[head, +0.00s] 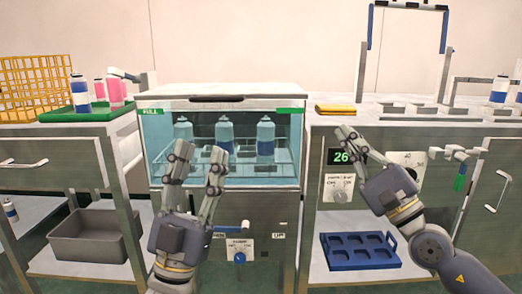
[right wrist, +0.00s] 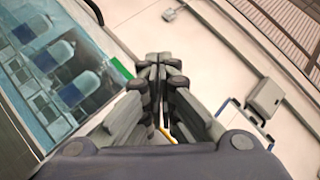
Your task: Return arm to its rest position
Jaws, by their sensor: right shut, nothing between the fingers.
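My left gripper (head: 199,160) is open and empty, fingers pointing up, in front of the glass-fronted tank (head: 160,150). Its fingers overlap the lower part of the tank in the head view. My right gripper (head: 346,134) is shut with nothing in it, in front of the right cabinet by the digital display (head: 341,156). In the right wrist view its fingertips (right wrist: 158,62) meet.
A yellow cloth (head: 335,109) lies on the right counter. A blue tray (head: 360,251) sits on the shelf below. A grey bin (head: 97,235) is on the lower left shelf. A green tray (head: 60,117) with bottles and a yellow wire basket (head: 35,75) stand at left.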

